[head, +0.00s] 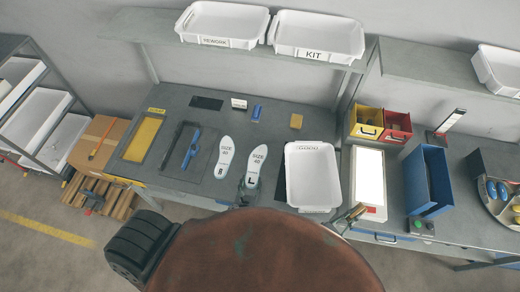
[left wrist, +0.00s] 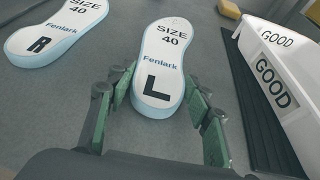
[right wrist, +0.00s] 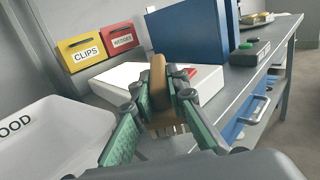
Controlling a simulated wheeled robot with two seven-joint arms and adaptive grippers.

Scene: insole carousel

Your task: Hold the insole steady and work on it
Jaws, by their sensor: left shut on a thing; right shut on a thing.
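The white insole marked L, size 40 (head: 256,160), lies on the grey bench mat, its heel toward me. My left gripper (head: 247,190) is shut on its heel, one finger on each side, as the left wrist view also shows (left wrist: 160,75). The matching R insole (head: 223,158) lies to its left, untouched. My right gripper (right wrist: 166,80) is shut on a brush (right wrist: 157,82) with a wooden handle and pale bristles. In the head view the brush (head: 356,212) is near the bench's front edge, right of the GOOD tray and away from the insole.
The white GOOD tray (head: 290,190) stands right of the L insole, between my grippers. A white panel (head: 369,178), yellow (head: 367,123) and red bins (head: 397,125) and a blue box (head: 414,180) are farther right. A blue tool (head: 192,148) lies left of the insoles.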

